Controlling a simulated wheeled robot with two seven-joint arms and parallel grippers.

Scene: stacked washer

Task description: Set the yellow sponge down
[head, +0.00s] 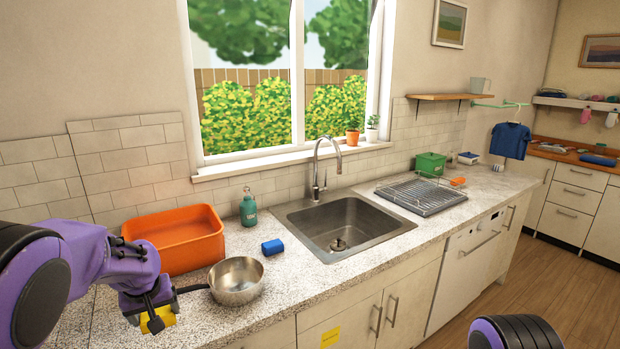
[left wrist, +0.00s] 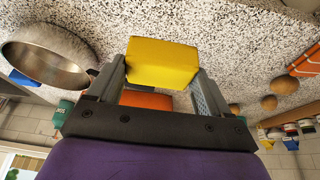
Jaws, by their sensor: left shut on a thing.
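The yellow sponge (head: 158,319) is held in my left gripper (head: 150,308) at the lower left of the head view, over or on the speckled counter (head: 230,318). In the left wrist view the yellow sponge (left wrist: 162,63) sits between the two fingers of the left gripper (left wrist: 162,78), which are shut on it. The speckled counter (left wrist: 225,35) shows close by; I cannot tell whether the sponge touches it. My right gripper is not in view; only a part of my right arm shows at the bottom right.
A metal pan (head: 237,281) stands just right of the left gripper, its handle toward it. An orange basin (head: 176,238) is behind. A blue cylinder (head: 272,247), green soap bottle (head: 248,208), sink (head: 345,226) and dish rack (head: 420,195) lie farther right. The counter's front edge is near.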

